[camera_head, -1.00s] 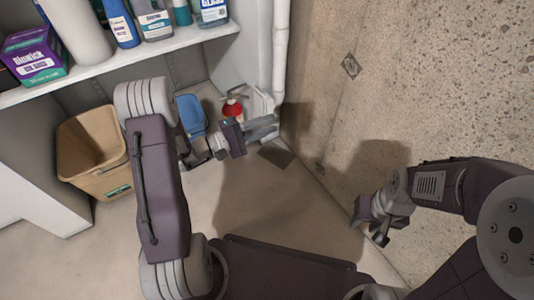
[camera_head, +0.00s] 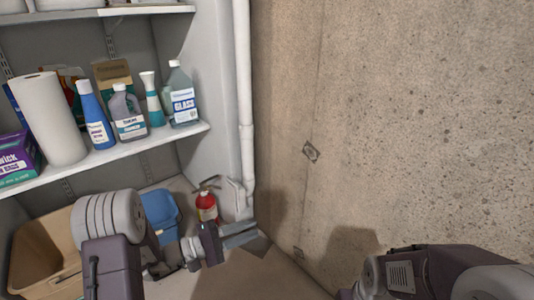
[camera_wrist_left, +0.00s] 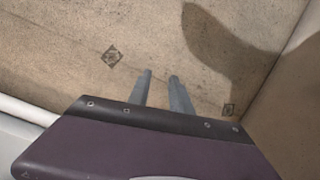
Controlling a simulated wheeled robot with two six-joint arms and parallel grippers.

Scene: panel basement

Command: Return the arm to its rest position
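My left arm comes in from the lower left in the head view. Its gripper (camera_head: 240,235) is in front of the floor corner below the shelf, pointing right, with nothing between its fingers. In the left wrist view the two grey fingers (camera_wrist_left: 162,92) stand apart with a gap between them, facing the concrete wall. My right arm (camera_head: 430,272) shows only in part at the bottom right; its fingers are cut off below the frame.
Shelves hold a paper roll (camera_head: 54,120), a blue bottle (camera_head: 94,118) and a glass cleaner bottle (camera_head: 181,95). Below are a tan bin (camera_head: 40,262), a blue bin (camera_head: 160,212) and a red extinguisher (camera_head: 206,207). A white pipe (camera_head: 244,100) runs beside the concrete wall (camera_head: 420,110).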

